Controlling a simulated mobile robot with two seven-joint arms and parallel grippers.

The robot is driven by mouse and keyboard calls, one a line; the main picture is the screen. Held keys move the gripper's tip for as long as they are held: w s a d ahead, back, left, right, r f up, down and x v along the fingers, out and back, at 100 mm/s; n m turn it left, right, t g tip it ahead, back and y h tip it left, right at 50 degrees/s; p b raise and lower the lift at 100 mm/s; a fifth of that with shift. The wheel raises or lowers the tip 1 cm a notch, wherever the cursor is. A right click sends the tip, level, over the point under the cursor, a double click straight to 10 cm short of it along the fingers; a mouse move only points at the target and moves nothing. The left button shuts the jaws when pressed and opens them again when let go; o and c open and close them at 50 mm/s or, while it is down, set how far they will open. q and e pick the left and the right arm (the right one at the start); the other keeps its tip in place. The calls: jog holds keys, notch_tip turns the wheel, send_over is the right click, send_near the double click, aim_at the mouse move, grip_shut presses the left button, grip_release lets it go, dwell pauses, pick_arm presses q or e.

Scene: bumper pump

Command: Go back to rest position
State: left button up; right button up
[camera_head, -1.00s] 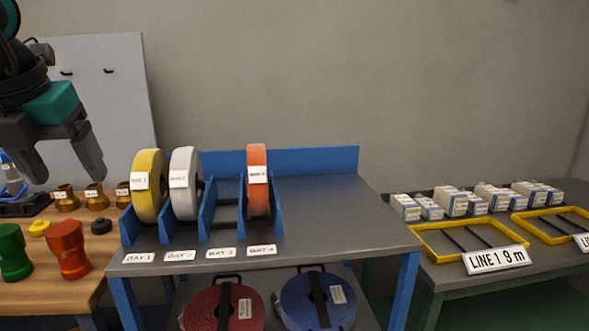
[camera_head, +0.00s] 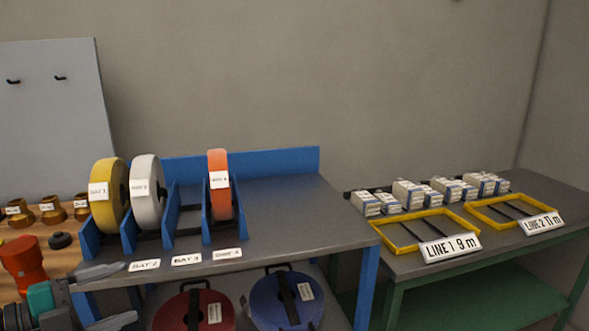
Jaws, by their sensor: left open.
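My left gripper (camera_head: 130,294) is at the lower left, in front of the front edge of the blue-framed rack table (camera_head: 290,222). Its two grey fingers point right and are spread apart with nothing between them. A teal part of my left wrist shows behind them. The gripper covers the place of the BAY 1 label. My right gripper is not in the picture. A yellow hose roll (camera_head: 109,196), a white hose roll (camera_head: 147,192) and an orange hose roll (camera_head: 219,185) stand upright in the blue rack slots. The BAY 3 slot is empty.
Red (camera_head: 170,314) and blue (camera_head: 268,304) hose rolls lie on the lower shelf. A wooden bench at left holds a red fitting (camera_head: 25,266) and several brass fittings. A table at right holds white boxes and yellow trays (camera_head: 398,238). The rack table's right half is clear.

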pick_arm(q)
jog(key=s+d+f+n+t+y, duration=0.1)
jog(key=s+d+f+n+y, duration=0.2)
jog(key=f+n, duration=0.45)
jog(key=s+f+n+t+y, duration=0.25)
jog(key=f+n+y, duration=0.25)
jog(key=f+n, duration=0.3)
jog(key=s+d+f+n+g+y+p, duration=0.1)
jog(key=s+d+f+n+g, duration=0.3)
jog(key=s+d+f, duration=0.4)
notch_tip(320, 180, down, 2)
jog(key=shift+d+f+g, duration=0.25)
jog(key=shift+d+g, duration=0.1)
jog(key=shift+d, duration=0.4)
